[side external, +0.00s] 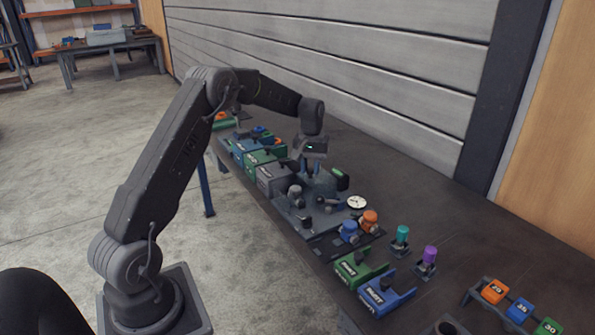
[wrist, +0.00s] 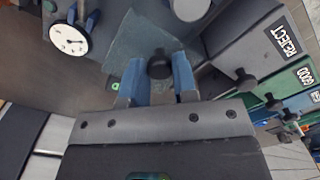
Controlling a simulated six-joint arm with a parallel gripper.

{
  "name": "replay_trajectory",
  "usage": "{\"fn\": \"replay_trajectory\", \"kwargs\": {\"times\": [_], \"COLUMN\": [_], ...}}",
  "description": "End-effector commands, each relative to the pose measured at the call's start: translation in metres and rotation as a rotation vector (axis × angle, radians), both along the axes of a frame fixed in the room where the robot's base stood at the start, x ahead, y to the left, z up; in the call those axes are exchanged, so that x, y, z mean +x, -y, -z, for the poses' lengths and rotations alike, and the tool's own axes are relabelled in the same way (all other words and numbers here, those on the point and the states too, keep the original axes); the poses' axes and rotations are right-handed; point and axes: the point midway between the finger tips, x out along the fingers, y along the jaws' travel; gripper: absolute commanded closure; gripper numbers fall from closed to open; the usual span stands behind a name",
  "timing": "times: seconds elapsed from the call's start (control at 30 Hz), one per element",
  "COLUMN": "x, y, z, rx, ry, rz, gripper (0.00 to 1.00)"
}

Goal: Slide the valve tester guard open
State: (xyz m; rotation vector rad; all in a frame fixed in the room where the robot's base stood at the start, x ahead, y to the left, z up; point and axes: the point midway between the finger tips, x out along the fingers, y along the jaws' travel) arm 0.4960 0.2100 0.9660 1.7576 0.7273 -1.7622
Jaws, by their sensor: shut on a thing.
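The valve tester is a dark plate (side external: 290,212) with fittings and a round white gauge (side external: 357,202) at the bench's middle; the gauge also shows in the wrist view (wrist: 69,39). A see-through bluish panel, seemingly the guard (wrist: 140,40), lies beyond my fingers in the wrist view. My gripper (side external: 311,172) points down over the tester's far part. In the wrist view my gripper (wrist: 158,82) has its blue fingers on either side of a dark round knob (wrist: 159,64), shut on it. Whether the knob joins the panel is hard to see.
A grey REJECT box (wrist: 262,48) stands close beside my gripper, with green and blue boxes (side external: 262,157) beyond it. Blue (side external: 348,230) and orange (side external: 370,220) valves stand near the tester's front edge. Green and blue holders (side external: 358,270) are farther along the bench.

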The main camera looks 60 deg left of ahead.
Motion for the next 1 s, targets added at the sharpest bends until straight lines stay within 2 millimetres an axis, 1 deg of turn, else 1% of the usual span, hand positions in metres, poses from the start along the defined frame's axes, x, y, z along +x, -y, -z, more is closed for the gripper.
{"fn": "replay_trajectory", "kwargs": {"times": [0.03,0.17,0.5,0.53,0.7,0.8,1.0], "x": [0.007,0.015,0.017,0.017,0.017,0.017,0.017], "y": [-0.001,-0.001,-0.001,-0.001,-0.001,0.0,0.0], "z": [-0.001,-0.001,-0.001,-0.001,-0.001,-0.001,-0.001], "rx": [0.004,0.005,0.006,0.005,0.004,0.004,0.002], "ry": [0.006,0.005,0.006,0.006,0.004,0.004,0.002], "rz": [0.0,-0.001,-0.001,-0.001,-0.001,-0.001,-0.001], "gripper": [1.0,1.0,1.0,0.72,0.55,0.48,0.48]}}
